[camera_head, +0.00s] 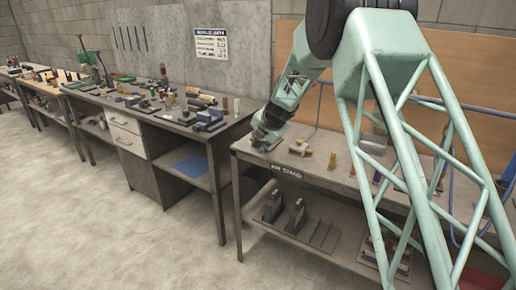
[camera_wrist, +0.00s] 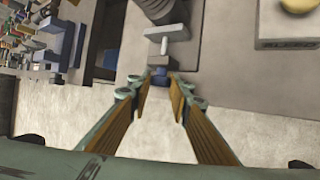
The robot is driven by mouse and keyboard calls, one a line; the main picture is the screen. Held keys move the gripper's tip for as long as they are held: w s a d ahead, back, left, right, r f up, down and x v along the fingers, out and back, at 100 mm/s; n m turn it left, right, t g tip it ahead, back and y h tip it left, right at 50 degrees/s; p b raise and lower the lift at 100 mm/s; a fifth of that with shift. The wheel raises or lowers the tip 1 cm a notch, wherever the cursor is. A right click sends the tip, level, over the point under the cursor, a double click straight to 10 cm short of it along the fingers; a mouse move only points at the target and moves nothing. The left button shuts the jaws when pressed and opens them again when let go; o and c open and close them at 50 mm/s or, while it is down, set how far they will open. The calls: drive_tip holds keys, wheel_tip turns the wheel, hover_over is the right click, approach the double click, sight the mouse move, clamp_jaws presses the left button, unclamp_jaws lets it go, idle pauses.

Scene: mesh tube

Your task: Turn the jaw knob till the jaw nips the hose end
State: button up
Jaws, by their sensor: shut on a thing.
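In the wrist view, the small blue-grey jaw knob (camera_wrist: 158,70) sits between the tips of my gripper (camera_wrist: 157,82), which is shut on it. A thin stem runs from the knob to a pale grey jaw block (camera_wrist: 167,33). Beyond the block is a dark ribbed cylinder (camera_wrist: 160,9), perhaps the hose end. I cannot tell whether the jaw touches it. In the head view, my gripper (camera_head: 264,138) is low at the left end of the air stand bench (camera_head: 312,172), and my wrist hides the knob and jaw there.
A yellow-topped fitting on a pale block (camera_head: 301,147) stands to the right of my gripper, with a small brass piece (camera_head: 332,161) farther right. Blue hoses (camera_head: 452,190) hang at the right. A cluttered workbench (camera_head: 172,122) stands to the left, across a gap.

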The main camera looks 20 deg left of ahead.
drive_tip(key=shift+w+r, duration=0.15)
drive_tip(key=shift+r, duration=0.1)
drive_tip(key=o, duration=0.8)
drive_tip(key=shift+d+f, duration=0.1)
drive_tip(key=shift+d, duration=0.05)
drive_tip(key=shift+o, duration=0.2)
drive_tip(key=shift+a+h+p, duration=0.2)
drive_tip(key=shift+h+p, duration=0.3)
drive_tip(key=shift+p, duration=3.7)
drive_tip(key=shift+s+a+h+p, duration=0.2)
drive_tip(key=shift+h+p, duration=0.1)
drive_tip(key=shift+p, duration=1.95)
drive_tip(key=shift+a+n+g+h, duration=0.1)
drive_tip(key=shift+n+g+h, duration=0.2)
drive_tip(key=shift+g+h, duration=0.1)
drive_tip(key=shift+w+h, duration=0.15)
drive_tip(key=shift+h, duration=0.75)
drive_tip(key=p+v, duration=0.1)
drive_tip(key=v, duration=1.3)
drive_tip(key=shift+w, duration=0.15)
